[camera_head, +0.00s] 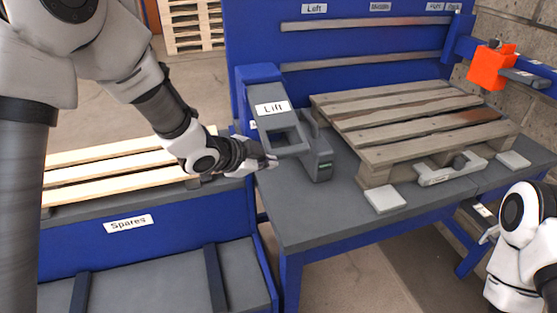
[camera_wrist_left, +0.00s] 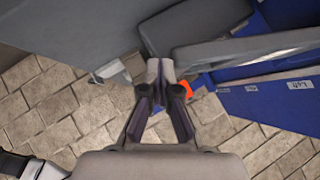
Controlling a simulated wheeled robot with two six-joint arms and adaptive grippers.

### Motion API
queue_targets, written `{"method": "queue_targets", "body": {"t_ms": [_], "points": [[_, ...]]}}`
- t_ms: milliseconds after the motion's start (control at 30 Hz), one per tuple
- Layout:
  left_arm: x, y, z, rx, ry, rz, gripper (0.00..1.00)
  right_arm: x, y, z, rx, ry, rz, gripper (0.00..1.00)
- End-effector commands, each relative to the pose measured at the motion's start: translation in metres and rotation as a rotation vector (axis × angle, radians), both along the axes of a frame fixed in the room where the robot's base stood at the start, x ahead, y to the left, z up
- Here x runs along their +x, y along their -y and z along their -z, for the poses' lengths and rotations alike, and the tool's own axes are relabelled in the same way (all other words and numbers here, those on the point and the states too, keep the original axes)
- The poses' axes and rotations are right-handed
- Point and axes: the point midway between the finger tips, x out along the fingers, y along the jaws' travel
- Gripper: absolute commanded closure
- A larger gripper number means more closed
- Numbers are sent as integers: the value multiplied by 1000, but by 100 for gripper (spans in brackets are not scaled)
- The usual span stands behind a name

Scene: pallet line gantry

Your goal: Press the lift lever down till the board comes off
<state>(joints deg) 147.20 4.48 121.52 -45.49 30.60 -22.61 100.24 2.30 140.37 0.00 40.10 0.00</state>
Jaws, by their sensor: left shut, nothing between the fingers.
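The lift lever (camera_head: 271,93) is a grey, open-framed handle with a white Lift label, tilted down towards me from a blue post at the left end of the work table. My left gripper (camera_head: 270,162) is shut and empty just below and left of the lever's lower end; I cannot tell whether it touches. In the left wrist view the shut fingertips (camera_wrist_left: 166,72) point at grey parts. A wooden pallet (camera_head: 400,125) with weathered grey boards rests on the table. My right arm shows at the lower right, but its gripper is not visible.
A Spares rack (camera_head: 165,235) with pale boards stands to the left. A blue back panel (camera_head: 260,30) rises behind the table. An orange block (camera_head: 488,68) sits on a blue rail at the right. Grey blocks and a grey handle piece (camera_head: 450,170) lie along the pallet's front.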

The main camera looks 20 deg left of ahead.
Motion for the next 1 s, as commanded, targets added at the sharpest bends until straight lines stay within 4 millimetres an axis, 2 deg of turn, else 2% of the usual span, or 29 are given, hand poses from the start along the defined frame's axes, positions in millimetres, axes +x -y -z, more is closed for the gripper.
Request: {"method": "queue_targets", "body": {"t_ms": [100,233,733,800,867,967,1000], "points": [[-17,-7,-12,-3,4,0,100,0,0,2,0,1,0,59],[-27,-10,-18,-1,3,1,100,0,0,2,0,1,0,59],[-30,-11,-18,-1,-1,2,100,0,0,1,0,1,0,59],[-32,-11,-5,0,-32,2,100,0,0,-1,0,0,0,59],[-38,-10,20,3,-90,4,100,0,0,-6,0,0,0,59],[-66,-8,85,11,-250,7,100,0,0,-16,0,0,0,59],[-85,-7,115,10,-332,-5,100,0,0,-21,0,1,0,59]]}}
